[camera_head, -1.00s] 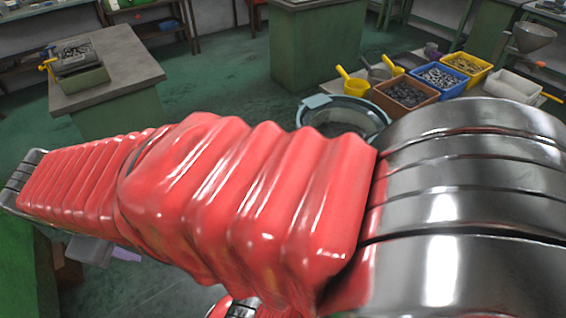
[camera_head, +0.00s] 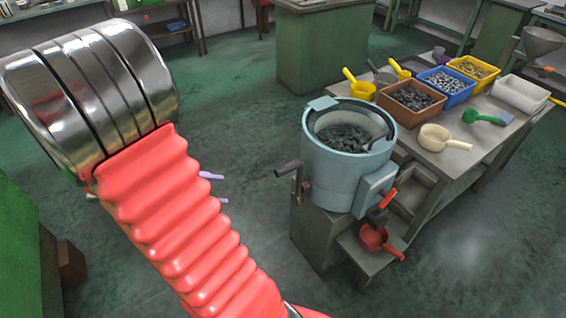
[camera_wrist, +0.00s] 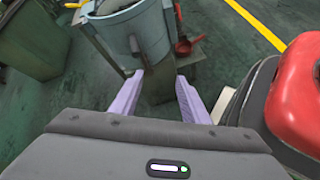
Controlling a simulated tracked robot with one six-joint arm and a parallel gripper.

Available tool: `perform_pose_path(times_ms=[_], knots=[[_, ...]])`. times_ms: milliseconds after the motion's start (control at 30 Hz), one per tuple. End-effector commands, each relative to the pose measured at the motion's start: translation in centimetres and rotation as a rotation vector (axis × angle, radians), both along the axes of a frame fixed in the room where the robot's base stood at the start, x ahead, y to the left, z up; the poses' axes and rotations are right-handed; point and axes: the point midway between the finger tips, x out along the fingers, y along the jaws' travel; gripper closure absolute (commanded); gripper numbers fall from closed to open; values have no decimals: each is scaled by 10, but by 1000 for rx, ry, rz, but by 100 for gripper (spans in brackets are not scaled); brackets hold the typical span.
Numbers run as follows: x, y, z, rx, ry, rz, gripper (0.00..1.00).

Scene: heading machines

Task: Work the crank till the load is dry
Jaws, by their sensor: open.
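The pale blue drum (camera_head: 335,168) stands on a green stand, with a load of dark small parts (camera_head: 345,137) in its open top. The crank (camera_head: 288,169) is on the drum's left side, with a dark handle sticking out to the left. Whether the load is wet cannot be told. The drum also shows at the top of the wrist view (camera_wrist: 150,28). My gripper (camera_wrist: 158,98) is open and empty, with its lilac fingers apart, pointing toward the drum's stand. In the head view, its fingertips (camera_head: 216,188) show left of the crank, apart from it; my arm hides the rest.
A bench right of the drum holds an orange bin (camera_head: 408,100), a blue bin (camera_head: 447,86), a yellow bin (camera_head: 474,68) and scoops. A red scoop (camera_head: 378,243) rests on a low shelf below the drum. Open floor lies left of the stand.

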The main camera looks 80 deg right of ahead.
Motion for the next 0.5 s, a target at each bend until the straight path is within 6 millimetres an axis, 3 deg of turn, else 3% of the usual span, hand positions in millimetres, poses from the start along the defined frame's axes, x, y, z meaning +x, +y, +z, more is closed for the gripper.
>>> perform_pose_path(times_ms=[500], knots=[[-30,-92,-57,-36,457,105,58]])
